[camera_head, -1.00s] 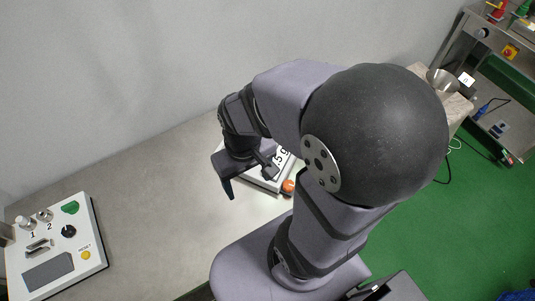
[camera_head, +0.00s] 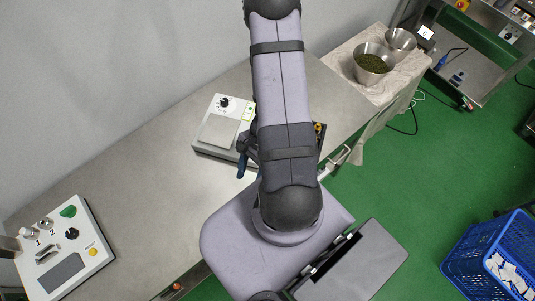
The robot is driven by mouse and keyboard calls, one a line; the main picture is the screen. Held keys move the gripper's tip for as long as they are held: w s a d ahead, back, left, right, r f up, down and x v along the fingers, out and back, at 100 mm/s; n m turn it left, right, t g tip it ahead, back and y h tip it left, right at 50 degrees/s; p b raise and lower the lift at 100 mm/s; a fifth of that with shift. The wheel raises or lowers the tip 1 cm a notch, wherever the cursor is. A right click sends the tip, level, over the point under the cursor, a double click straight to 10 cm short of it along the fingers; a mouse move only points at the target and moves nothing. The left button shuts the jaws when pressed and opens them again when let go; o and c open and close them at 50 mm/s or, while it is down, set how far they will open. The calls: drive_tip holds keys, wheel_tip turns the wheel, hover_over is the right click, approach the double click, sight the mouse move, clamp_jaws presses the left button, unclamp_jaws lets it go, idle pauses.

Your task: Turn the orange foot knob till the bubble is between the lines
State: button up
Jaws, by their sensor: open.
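The balance (camera_head: 201,143), a white device with a square metal pan and a black dial, stands on the metal table left of my arm. A small green-edged patch shows at its right side; I cannot tell whether it is the level, and no bubble or lines can be made out. My gripper (camera_head: 243,163) is beside the balance's near right corner, pointing down, with one blue fingertip showing. It is open, partly hidden by my arm, and I cannot tell whether it touches the balance.
A bowl of green leaves (camera_head: 372,65) and another bowl (camera_head: 400,41) stand on the right. A small orange-red part (camera_head: 177,286) is at the table's front edge. The table's middle is clear.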

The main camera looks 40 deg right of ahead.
drive_tip(key=w+d+f+m+h, duration=0.1)
drive_tip(key=d+m, duration=0.3)
drive_tip(key=w+d+f+m+t+h, duration=0.1)
drive_tip(key=w+d+m+h, duration=0.1)
drive_tip(key=d+m, duration=0.1)
drive_tip(key=w+d+f+m+h, duration=0.1)
drive_tip(key=w+d+m+h, duration=0.1)
drive_tip(key=d+m, duration=0.2)
drive_tip(key=shift+w+d+f+m+t, duration=0.1)
drive_tip(key=shift+w+d+m+t, duration=0.1)
drive_tip(key=shift+m, duration=0.25)
drive_tip(key=shift+w+d+f+m+t, duration=0.1)
drive_tip(key=shift+m+t, duration=0.1)
drive_tip(key=shift+m, duration=0.25)
drive_tip(key=shift+s+d+m, duration=0.15)
drive_tip(key=shift+d+m, duration=0.05)
drive_tip(key=shift+m, duration=0.1)
drive_tip(key=shift+f, duration=0.1)
wheel_tip(320, 180, down, 7)
drive_tip(key=b, duration=0.7)
drive_tip(key=shift+a, duration=0.1)
drive_tip(key=c, duration=1.1)
